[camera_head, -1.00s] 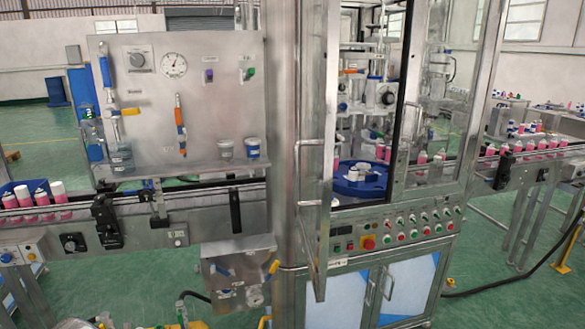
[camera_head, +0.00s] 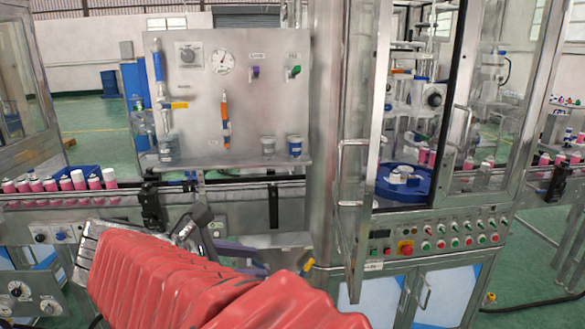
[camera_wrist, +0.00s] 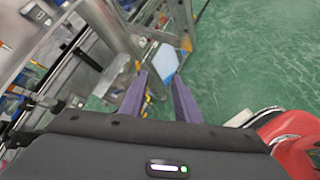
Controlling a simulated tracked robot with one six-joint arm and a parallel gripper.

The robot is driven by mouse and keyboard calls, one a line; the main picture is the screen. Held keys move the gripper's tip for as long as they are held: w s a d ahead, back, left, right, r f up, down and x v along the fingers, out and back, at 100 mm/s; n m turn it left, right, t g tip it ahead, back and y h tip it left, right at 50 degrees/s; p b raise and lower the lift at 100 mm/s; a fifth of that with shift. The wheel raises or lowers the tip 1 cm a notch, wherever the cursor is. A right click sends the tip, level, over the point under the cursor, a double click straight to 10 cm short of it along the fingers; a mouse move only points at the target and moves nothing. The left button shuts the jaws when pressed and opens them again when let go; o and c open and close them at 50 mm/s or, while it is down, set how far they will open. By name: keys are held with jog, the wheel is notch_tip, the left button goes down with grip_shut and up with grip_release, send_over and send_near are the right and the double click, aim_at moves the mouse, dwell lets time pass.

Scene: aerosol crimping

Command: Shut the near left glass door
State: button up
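The near left glass door (camera_head: 379,100) stands open in the head view, swung out from the cabinet and seen almost edge-on. Its metal bar handle (camera_head: 341,175) sticks out to the left, and the door's lower corner hangs in front of the button panel. My gripper (camera_head: 265,257) is in the lower middle, left of the door and apart from it in the picture. In the wrist view its two purple fingers (camera_wrist: 160,76) are spread with nothing between them. I cannot clearly make out the door in the wrist view.
The button panel (camera_head: 440,235) lies right of the door, below a blue turntable (camera_head: 404,190). A gauge panel (camera_head: 235,95) stands behind my arm. A conveyor with pink cans (camera_head: 50,185) runs at left. Green floor (camera_wrist: 250,60) is open at right in the wrist view.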

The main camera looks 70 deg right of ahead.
jog(key=s+d+r+n+g+h, duration=0.1)
jog(key=s+d+r+g+h, duration=0.15)
jog(key=d+r, duration=0.3)
jog(key=n+g+h, duration=0.2)
jog(key=g, duration=0.2)
send_near(337, 167)
jog(key=v, duration=0.3)
jog(key=shift+w, duration=0.15)
jog(key=shift+f, duration=0.1)
jog(key=shift+x, duration=7)
jog(key=shift+a, duration=0.1)
jog(key=shift+c, duration=0.6)
grip_shut()
